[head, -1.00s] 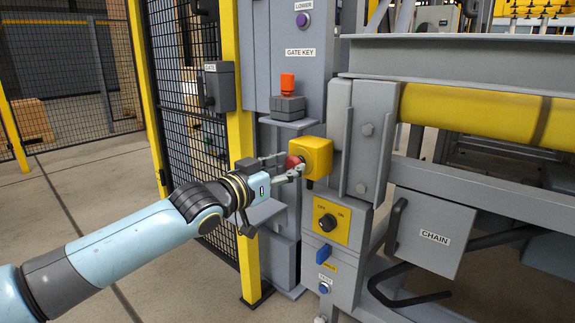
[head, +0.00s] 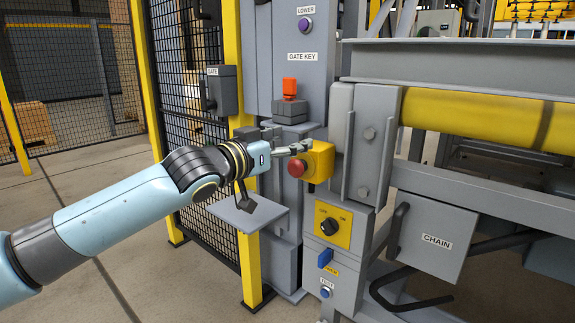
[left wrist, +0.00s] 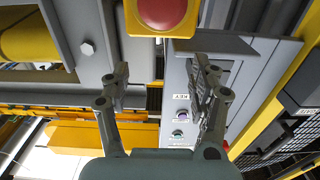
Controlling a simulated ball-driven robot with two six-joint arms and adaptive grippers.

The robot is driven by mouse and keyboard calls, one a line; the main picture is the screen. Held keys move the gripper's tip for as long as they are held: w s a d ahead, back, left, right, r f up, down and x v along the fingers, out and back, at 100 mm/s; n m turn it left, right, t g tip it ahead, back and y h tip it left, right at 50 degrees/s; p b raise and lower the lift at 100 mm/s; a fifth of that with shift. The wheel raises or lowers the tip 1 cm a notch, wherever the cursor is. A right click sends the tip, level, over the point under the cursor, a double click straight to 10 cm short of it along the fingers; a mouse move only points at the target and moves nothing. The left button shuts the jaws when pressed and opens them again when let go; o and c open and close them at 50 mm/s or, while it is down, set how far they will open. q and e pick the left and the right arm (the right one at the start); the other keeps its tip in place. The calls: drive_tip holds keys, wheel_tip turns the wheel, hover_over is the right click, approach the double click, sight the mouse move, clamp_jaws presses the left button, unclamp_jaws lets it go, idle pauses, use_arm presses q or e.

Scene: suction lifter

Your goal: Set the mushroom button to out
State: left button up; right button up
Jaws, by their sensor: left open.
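The red mushroom button (head: 297,168) sits on the front of a yellow box (head: 321,161) on the grey post. It also shows large at the top edge of the left wrist view (left wrist: 162,12). I cannot tell from these frames whether it is in or out. My left gripper (head: 292,146) is just above the button in the head view, apart from it. In the left wrist view its two fingers (left wrist: 161,85) are spread with nothing between them. My right gripper is not in view.
Below the yellow box are a black rotary switch (head: 302,227) on a yellow plate and a blue switch (head: 325,257). An orange-topped grey device (head: 289,103) stands behind my gripper. A yellow post (head: 249,268) and mesh fence (head: 75,75) are at left.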

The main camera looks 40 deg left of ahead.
use_arm(q)
drive_tip(key=shift+r, duration=1.75)
